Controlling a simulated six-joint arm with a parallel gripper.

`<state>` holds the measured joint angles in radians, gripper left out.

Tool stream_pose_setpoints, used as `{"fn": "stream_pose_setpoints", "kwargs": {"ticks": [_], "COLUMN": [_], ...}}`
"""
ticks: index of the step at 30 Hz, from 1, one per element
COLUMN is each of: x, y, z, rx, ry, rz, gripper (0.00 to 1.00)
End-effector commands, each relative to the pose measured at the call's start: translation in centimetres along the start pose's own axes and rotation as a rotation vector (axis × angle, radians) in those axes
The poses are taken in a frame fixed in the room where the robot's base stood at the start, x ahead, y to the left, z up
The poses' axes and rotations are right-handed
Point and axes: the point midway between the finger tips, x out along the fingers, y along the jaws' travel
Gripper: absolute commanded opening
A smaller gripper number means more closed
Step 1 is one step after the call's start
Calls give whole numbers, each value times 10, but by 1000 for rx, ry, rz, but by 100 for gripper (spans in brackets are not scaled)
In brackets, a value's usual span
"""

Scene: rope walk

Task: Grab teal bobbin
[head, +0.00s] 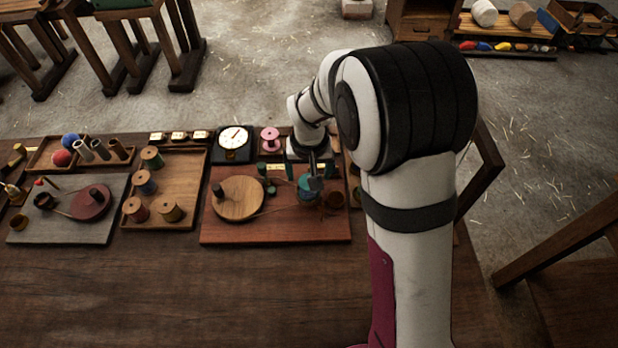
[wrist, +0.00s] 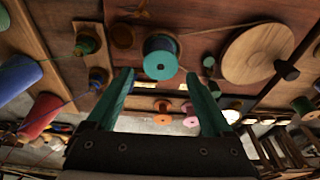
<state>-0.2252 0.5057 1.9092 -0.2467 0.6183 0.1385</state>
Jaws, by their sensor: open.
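The teal bobbin (wrist: 160,60) shows in the wrist view as a spool with a bright teal end, just past my fingertips and roughly centred between them. In the head view the teal bobbin (head: 305,190) stands on the right part of a reddish-brown board (head: 275,231), partly covered by my gripper. My gripper (wrist: 160,76) is open, with its two teal fingers spread apart and nothing held between them. In the head view my gripper (head: 314,176) is low over the bobbin. I cannot tell whether a finger touches it.
A round wooden disc (head: 239,198) lies on the same board, left of the bobbin. A small brown cup (head: 332,200) is close on its right. A pink spool (head: 270,138) and a clock (head: 233,138) stand behind. A tray (head: 187,160) of spools is left. The front table is clear.

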Motion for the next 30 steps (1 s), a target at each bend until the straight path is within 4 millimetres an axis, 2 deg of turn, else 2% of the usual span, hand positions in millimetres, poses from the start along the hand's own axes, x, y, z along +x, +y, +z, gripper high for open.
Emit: {"fn": "stream_pose_setpoints", "kwargs": {"ticks": [3,6,17,20,25,27,30], "x": [-20,-30,-36,-44,-63,-69,-72], "y": [0,0,2,10,18,19,19], "z": [-5,-7,-7,-6,-4,-4,-3], "rx": [0,1,-46,-272,-760,-900,-1006], "ry": [3,2,-6,-29,-31,-17,-3], "rz": [-1,-1,-5,-39,-147,-181,-207], "gripper": [85,85,85,85,85,85,85]}}
